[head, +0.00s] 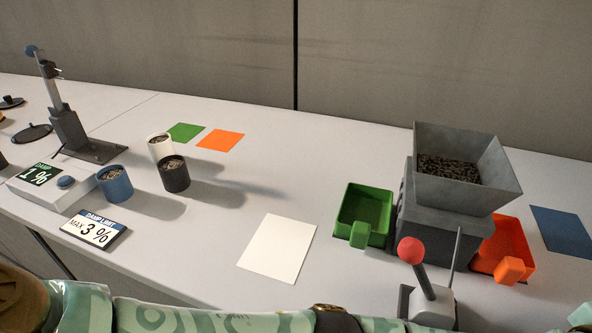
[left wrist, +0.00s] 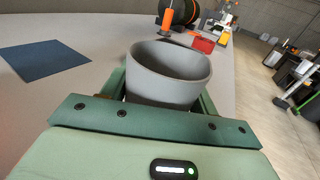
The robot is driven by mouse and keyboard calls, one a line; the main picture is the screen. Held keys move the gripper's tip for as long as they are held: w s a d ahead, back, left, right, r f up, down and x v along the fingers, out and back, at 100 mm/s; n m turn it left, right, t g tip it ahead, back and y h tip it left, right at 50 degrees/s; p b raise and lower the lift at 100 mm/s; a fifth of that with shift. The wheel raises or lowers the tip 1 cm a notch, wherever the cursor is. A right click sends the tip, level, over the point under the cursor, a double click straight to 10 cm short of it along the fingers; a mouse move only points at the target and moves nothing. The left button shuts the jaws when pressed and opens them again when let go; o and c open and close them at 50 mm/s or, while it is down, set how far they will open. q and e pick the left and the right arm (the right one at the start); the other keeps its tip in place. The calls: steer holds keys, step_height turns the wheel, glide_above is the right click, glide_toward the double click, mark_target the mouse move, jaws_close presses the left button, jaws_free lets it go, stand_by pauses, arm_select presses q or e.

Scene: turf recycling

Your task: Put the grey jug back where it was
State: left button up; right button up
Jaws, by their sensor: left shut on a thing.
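The grey jug (left wrist: 170,88) is a round, open-topped vessel in the left wrist view, with its rim and bare grey inner wall showing. My left gripper (left wrist: 162,98) is shut on it, with a green finger on either side of the jug. I cannot tell whether the jug's base touches the table. A blue mat (left wrist: 45,60) lies on the table to the left of the jug; a blue mat (head: 562,232) also lies bare at the far right in the head view. The jug and both grippers are out of the head view.
A hopper of dark granules (head: 462,145) stands between a green tray (head: 345,222) and an orange tray (head: 515,240), behind a red-knobbed lever (head: 411,251). A white mat (head: 277,248) lies bare mid-table. Blue (head: 114,188), black (head: 174,180) and white (head: 160,146) cups stand left.

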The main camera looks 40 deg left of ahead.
arm_select(q)
steer(key=shift+f, duration=0.25)
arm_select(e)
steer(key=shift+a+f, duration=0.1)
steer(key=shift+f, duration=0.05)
arm_select(q)
steer(key=o, duration=1.2)
steer(key=shift+c, duration=0.2)
steer(key=o, duration=0.3)
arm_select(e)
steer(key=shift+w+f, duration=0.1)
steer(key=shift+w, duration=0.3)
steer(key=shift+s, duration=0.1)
